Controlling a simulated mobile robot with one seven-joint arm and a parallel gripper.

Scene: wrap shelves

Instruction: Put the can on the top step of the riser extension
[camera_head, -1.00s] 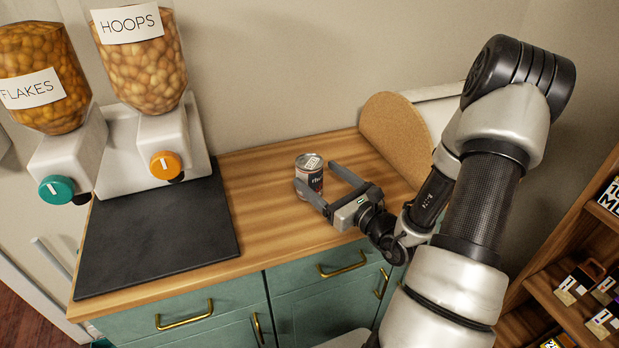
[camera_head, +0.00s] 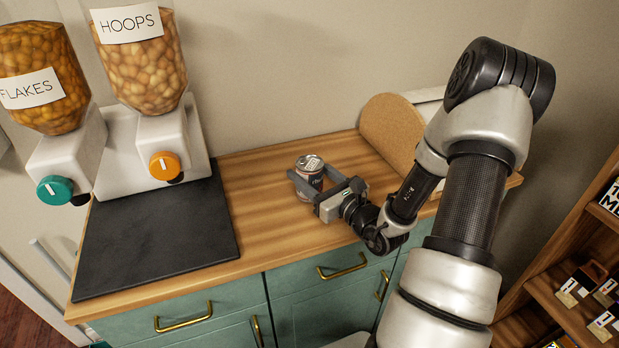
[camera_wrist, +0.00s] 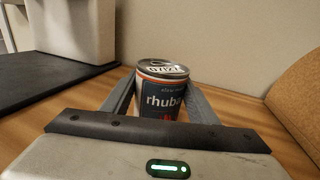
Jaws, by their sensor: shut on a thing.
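The can (camera_head: 309,174) is dark with a silver lid and stands upright on the wooden counter, as far as I can tell. In the wrist view the can (camera_wrist: 162,92) shows a dark label with the letters "rhuba". My gripper (camera_head: 313,186) is shut on the can, one finger on each side of it; the fingers also show in the wrist view (camera_wrist: 160,100). I see no riser extension that I can make out in these views.
A black mat (camera_head: 160,235) lies on the counter (camera_head: 262,215) to the left, with two cereal dispensers (camera_head: 150,135) behind it. A round cork board (camera_head: 390,128) leans at the back right. Wooden shelves (camera_head: 575,240) stand at the far right.

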